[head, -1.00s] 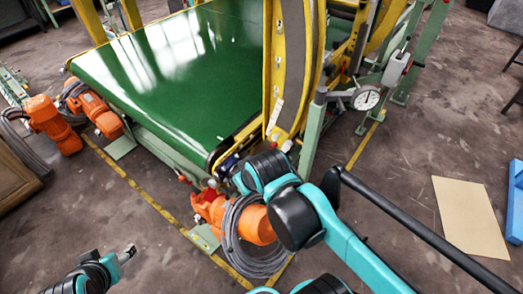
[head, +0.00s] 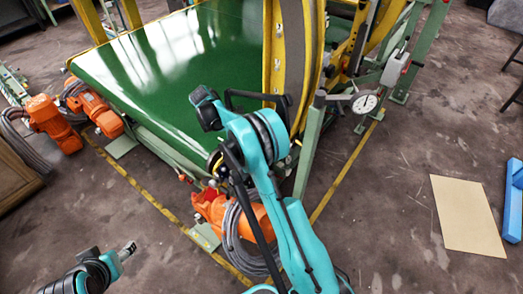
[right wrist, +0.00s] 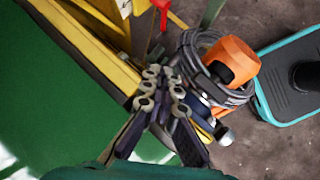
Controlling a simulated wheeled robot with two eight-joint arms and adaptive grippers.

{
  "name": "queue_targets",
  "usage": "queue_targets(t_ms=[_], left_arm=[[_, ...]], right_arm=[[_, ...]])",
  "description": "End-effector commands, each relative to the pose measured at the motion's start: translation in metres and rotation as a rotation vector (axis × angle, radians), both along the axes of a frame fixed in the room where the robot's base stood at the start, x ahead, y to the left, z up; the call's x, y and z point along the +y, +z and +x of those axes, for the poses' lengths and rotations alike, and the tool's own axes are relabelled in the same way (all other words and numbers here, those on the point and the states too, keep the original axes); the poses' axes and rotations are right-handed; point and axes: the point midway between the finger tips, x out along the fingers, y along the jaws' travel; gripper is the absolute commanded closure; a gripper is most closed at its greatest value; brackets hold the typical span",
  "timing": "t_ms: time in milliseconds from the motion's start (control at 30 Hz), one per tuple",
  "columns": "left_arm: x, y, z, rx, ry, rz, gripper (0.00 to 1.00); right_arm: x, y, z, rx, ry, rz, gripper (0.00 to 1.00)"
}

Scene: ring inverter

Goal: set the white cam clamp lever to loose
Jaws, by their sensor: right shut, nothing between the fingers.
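I cannot make out the white cam clamp lever for certain in either view.
The green belt (head: 150,65) lies left of the curved yellow frame (head: 275,50). An orange motor (head: 215,207) with coiled cable (right wrist: 195,55) sits at the near corner. A tan sheet (head: 468,215) lies on the floor.

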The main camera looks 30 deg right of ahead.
Motion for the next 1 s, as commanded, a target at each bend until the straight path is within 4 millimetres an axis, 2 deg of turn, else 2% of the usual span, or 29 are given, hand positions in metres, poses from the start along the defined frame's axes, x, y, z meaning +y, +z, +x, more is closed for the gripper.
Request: queue_targets(t_ms=[133, 500, 633, 767, 1000], left_arm=[[0.000, 0.001, 0.000, 0.000, 0.000, 0.000, 0.41], [0.000, 0.001, 0.000, 0.000, 0.000, 0.000, 0.41], [0.000, -0.003, 0.000, 0.000, 0.000, 0.000, 0.41], [0.000, -0.010, 0.000, 0.000, 0.000, 0.000, 0.41], [0.000, -0.028, 0.000, 0.000, 0.000, 0.000, 0.41]], right_arm=[[-0.004, -0.017, 0.005, 0.040, 0.017, -0.014, 1.00], [-0.005, -0.019, 0.006, 0.046, 0.020, -0.015, 1.00], [-0.009, -0.027, 0.005, 0.045, 0.018, -0.015, 1.00], [-0.018, -0.046, 0.003, 0.043, 0.018, -0.015, 1.00], [-0.043, -0.092, -0.004, 0.044, 0.017, -0.015, 1.00]])
